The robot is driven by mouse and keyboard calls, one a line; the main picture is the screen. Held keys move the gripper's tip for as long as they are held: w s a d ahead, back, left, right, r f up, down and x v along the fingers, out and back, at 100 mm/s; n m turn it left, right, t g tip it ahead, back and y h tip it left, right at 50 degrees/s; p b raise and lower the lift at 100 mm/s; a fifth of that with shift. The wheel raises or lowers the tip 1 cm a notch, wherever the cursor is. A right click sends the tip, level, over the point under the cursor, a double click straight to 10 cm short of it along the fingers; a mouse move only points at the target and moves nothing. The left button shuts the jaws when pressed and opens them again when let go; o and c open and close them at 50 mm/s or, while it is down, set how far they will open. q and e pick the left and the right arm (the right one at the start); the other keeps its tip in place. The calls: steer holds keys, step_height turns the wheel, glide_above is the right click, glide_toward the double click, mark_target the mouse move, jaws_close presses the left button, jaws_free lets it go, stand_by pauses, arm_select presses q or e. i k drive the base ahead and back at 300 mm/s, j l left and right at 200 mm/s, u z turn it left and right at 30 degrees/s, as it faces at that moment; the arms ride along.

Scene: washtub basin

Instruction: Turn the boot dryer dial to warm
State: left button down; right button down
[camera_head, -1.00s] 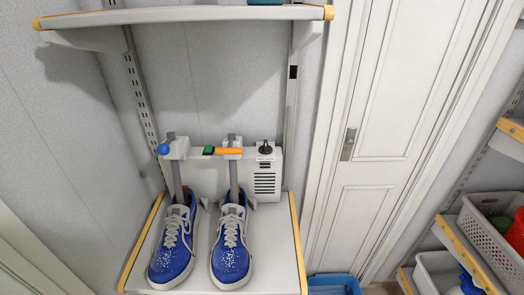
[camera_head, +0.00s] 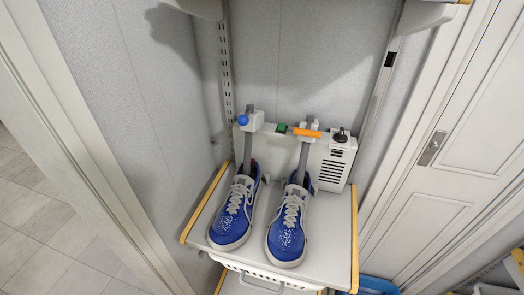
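The white boot dryer (camera_head: 328,162) stands at the back of a shelf, with a vent grille on its right front. Its black dial (camera_head: 340,135) sits on top at the right end; the setting it points to is too small to read. An orange handle (camera_head: 306,132), a green part (camera_head: 282,128) and a blue knob (camera_head: 243,120) also show along the top. Two blue shoes, left (camera_head: 234,214) and right (camera_head: 288,226), stand on the shelf in front, with the dryer's grey posts reaching into them. Neither of my grippers is in view.
The shelf (camera_head: 332,240) has yellow side edges, and an upper shelf overhangs at the top. A white door (camera_head: 462,150) stands at right, with a blue bin (camera_head: 378,286) low down. Tiled floor (camera_head: 40,220) is open at left.

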mark_target(340, 136)
steer(key=k+l+z, duration=0.1)
steer(key=l+z, duration=0.4)
steer(key=l, duration=0.15)
steer(key=l+z, duration=0.45)
steer(key=l, duration=0.25)
